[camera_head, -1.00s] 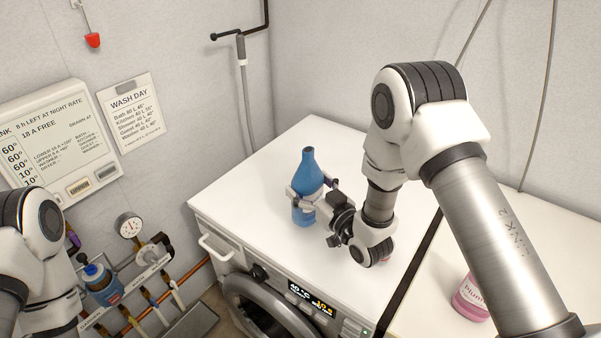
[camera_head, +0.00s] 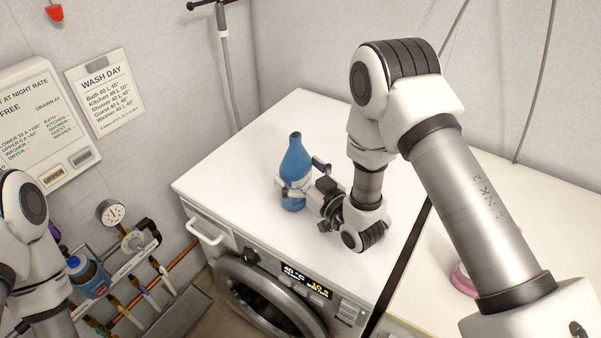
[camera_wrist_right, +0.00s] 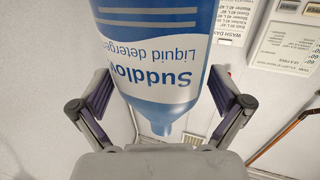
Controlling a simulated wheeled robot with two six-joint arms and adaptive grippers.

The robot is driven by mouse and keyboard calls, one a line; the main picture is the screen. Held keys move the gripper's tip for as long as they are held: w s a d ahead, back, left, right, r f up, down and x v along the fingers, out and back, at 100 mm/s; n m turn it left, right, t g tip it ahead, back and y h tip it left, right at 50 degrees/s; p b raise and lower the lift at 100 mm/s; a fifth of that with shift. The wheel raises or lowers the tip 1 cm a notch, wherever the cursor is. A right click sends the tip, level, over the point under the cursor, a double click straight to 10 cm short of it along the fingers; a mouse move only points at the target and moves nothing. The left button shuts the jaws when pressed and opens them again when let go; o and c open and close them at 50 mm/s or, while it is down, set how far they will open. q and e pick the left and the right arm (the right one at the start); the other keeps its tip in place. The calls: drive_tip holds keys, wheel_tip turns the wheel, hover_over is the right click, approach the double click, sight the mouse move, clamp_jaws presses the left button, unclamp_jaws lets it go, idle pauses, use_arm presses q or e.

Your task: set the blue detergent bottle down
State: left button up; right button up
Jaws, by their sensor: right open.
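The blue detergent bottle (camera_head: 296,165) stands upright on the white top of the washing machine (camera_head: 245,130), near its left part. My right gripper (camera_head: 301,178) is open around the bottle's body, coming from the right and front. In the right wrist view the bottle (camera_wrist_right: 155,55) appears upside down, with its label facing me. There the open fingers of the right gripper (camera_wrist_right: 163,97) stand on both sides, with a gap visible at least beside the right one. My left arm shows at the left edge; its gripper is out of view.
Another blue bottle (camera_head: 90,277) stands by the pipes and gauge (camera_head: 111,212) at the left. The machine top behind the blue detergent bottle is clear.

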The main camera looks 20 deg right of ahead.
drive_tip(key=shift+s+d+f, duration=0.15)
drive_tip(key=shift+s, duration=0.1)
use_arm(q)
wheel_tip(320, 180, down, 4)
drive_tip(key=b, duration=0.3)
drive_tip(key=shift+r+b, duration=0.2)
drive_tip(key=shift+b, duration=0.1)
use_arm(e)
drive_tip(key=v, duration=1.1)
drive_tip(key=shift+s+r, duration=0.25)
